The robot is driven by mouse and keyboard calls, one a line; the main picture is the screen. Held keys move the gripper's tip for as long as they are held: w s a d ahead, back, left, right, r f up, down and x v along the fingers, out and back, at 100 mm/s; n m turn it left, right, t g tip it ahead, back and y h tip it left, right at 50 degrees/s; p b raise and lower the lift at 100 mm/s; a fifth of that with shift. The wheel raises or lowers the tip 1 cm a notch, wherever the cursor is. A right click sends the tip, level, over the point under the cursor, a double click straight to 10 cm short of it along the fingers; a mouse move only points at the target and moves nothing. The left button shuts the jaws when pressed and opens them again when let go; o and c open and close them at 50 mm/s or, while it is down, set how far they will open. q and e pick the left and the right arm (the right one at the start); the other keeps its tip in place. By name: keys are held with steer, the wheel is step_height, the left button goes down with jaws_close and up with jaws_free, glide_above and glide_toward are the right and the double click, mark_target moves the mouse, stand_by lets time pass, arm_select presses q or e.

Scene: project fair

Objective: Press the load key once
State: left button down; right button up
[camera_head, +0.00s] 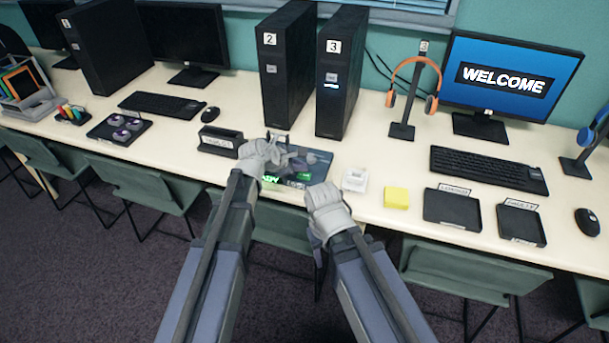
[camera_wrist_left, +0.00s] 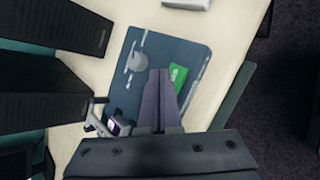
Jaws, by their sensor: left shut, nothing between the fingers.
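A dark blue panel (camera_head: 322,158) lies on the table in front of tower 3; it also shows in the left wrist view (camera_wrist_left: 190,45). On it are a green piece with white marks (camera_wrist_left: 178,74), a grey knob-like part (camera_wrist_left: 136,62) and a small device with a lit face (camera_wrist_left: 113,126). I cannot tell which part is the load key. My left gripper (camera_head: 290,160) is over the panel; its shut, empty fingers (camera_wrist_left: 160,72) are beside the green piece. Whether they touch it is unclear. My right gripper (camera_head: 317,242) hangs near the table's front edge, its fingers mostly hidden.
Tower 2 (camera_head: 284,75) and tower 3 (camera_head: 336,78) stand behind the panel. A black labelled holder (camera_head: 220,142) is left of it. A white block (camera_head: 355,179), a yellow block (camera_head: 397,197) and two black trays (camera_head: 452,209) (camera_head: 521,224) are to the right. A headphone stand (camera_head: 402,131) stands behind.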

mark_target(301, 176)
arm_select(q)
steer(key=shift+f, duration=0.1)
stand_by(0.4)
steer(key=shift+f+b, duration=0.3)
steer(key=shift+b, duration=0.15)
steer(key=shift+f+b, duration=0.4)
stand_by(0.5)
stand_by(0.3)
steer(key=shift+r+p, duration=0.85)
step_height(301, 176, up, 5)
steer(key=p, duration=0.5)
